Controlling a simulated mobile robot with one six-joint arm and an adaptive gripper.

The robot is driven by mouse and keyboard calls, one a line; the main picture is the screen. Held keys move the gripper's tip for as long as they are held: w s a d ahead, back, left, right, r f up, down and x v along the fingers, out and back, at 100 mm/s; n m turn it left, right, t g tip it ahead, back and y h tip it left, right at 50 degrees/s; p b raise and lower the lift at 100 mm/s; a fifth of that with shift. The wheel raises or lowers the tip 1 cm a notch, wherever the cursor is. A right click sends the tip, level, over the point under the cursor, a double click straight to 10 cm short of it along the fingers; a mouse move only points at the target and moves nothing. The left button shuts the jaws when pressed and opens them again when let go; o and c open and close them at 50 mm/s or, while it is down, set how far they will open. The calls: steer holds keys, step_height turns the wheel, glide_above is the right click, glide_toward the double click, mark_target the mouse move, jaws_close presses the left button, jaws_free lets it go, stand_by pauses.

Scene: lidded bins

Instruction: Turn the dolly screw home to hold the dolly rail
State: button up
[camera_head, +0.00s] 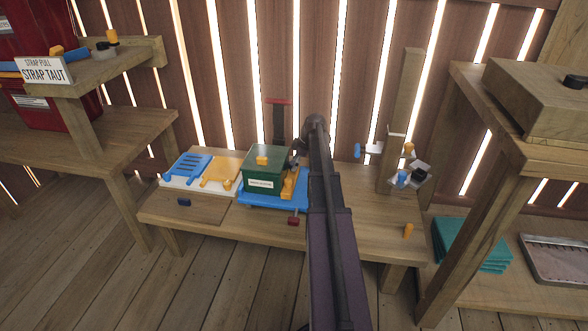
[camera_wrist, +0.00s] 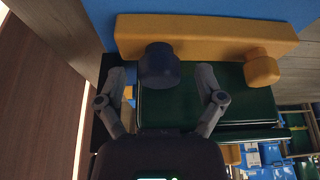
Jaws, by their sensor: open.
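A green bin (camera_head: 262,170) with a white label stands on a blue dolly (camera_head: 272,203) on the low bench. A yellow rail (camera_head: 289,187) lies along the bin's right side; in the wrist view the rail (camera_wrist: 210,35) crosses the top of the picture. A dark blue round knob (camera_wrist: 159,66), which looks like the dolly screw, stands out from the rail. A yellow knob (camera_wrist: 262,68) is on the rail's right part. My gripper (camera_wrist: 160,78) is open, with one finger on each side of the dark blue knob and visible gaps to it. In the head view my arm partly hides this spot.
A blue slotted plate (camera_head: 187,167) and a yellow plate (camera_head: 220,172) lie left of the bin. A wooden post (camera_head: 402,120) with clamps stands at right. A dark red-handled lever (camera_head: 279,120) rises behind the bin. The bench (camera_head: 370,225) is mostly clear right of my arm.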

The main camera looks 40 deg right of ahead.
steer(key=shift+f, duration=0.25)
steer(key=shift+a, duration=0.1)
steer(key=c, duration=1.1)
steer(key=shift+c, duration=0.2)
steer(key=shift+m+t+h, duration=0.4)
steer(key=shift+m+h, duration=0.1)
steer(key=shift+m, duration=1)
steer(key=o, duration=1.1)
